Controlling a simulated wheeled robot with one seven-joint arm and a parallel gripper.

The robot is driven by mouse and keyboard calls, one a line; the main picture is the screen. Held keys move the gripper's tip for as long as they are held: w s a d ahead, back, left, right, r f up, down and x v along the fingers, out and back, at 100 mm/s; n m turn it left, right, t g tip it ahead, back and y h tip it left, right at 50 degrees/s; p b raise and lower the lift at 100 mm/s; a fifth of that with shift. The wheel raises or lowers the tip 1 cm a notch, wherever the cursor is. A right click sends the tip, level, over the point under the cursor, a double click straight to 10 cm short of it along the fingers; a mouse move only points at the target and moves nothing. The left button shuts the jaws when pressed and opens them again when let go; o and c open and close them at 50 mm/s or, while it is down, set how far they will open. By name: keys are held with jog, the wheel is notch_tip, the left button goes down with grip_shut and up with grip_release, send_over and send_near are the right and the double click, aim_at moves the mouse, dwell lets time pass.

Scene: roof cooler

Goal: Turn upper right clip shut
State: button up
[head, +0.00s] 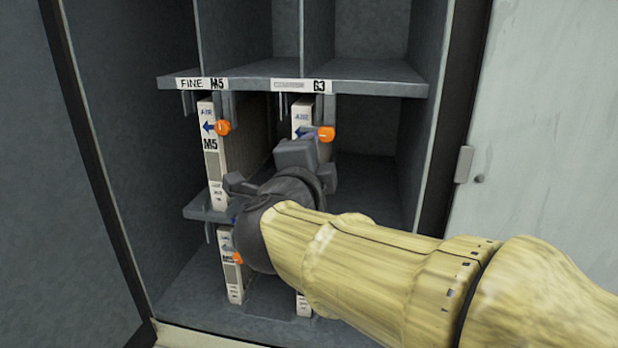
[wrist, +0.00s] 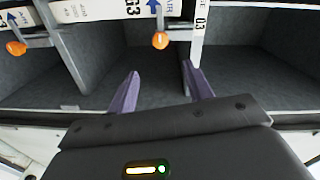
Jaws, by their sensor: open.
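The upper right clip (head: 326,134) is an orange knob by the right edge of a white-framed filter (head: 302,118) in the upper right bay, below the shelf label. My gripper (head: 297,155) is in front of and just below this clip in the head view; its fingertips are hidden there. In the wrist view my gripper (wrist: 161,72) shows two purple fingers spread apart with nothing between them. An orange clip (wrist: 160,40) on a grey bar is just beyond the fingertips, apart from them; I cannot tell for certain which clip it is.
The upper left clip (head: 222,127) is by another filter (head: 211,165) marked M5. A grey shelf (head: 380,82) runs above the bays. The cabinet's dark right frame (head: 455,110) is close to my arm.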

jog(key=v, duration=0.3)
jog(key=shift+s, duration=0.1)
jog(key=w+d+f+n+g+y+b, duration=0.1)
jog(key=w+d+f+n+g+y, duration=0.15)
jog(key=f+n, duration=0.6)
jog(key=w+d+f+n+g+y+b, duration=0.1)
jog(key=w+d+f+n+g+y, duration=0.2)
jog(key=f, duration=1)
jog(key=s+d+f+n+g+h, duration=0.1)
jog(key=s+d+f+n+g, duration=0.2)
jog(key=s+f, duration=0.4)
jog(key=s+d+f+n+g+h, duration=0.1)
jog(key=s+d+f+n+g, duration=0.2)
jog(key=s+d+f+g, duration=0.3)
notch_tip(320, 180, down, 5)
jog(key=shift+s+d+r+n, duration=0.15)
jog(key=shift+s+d+n, duration=0.2)
jog(key=shift+s, duration=0.7)
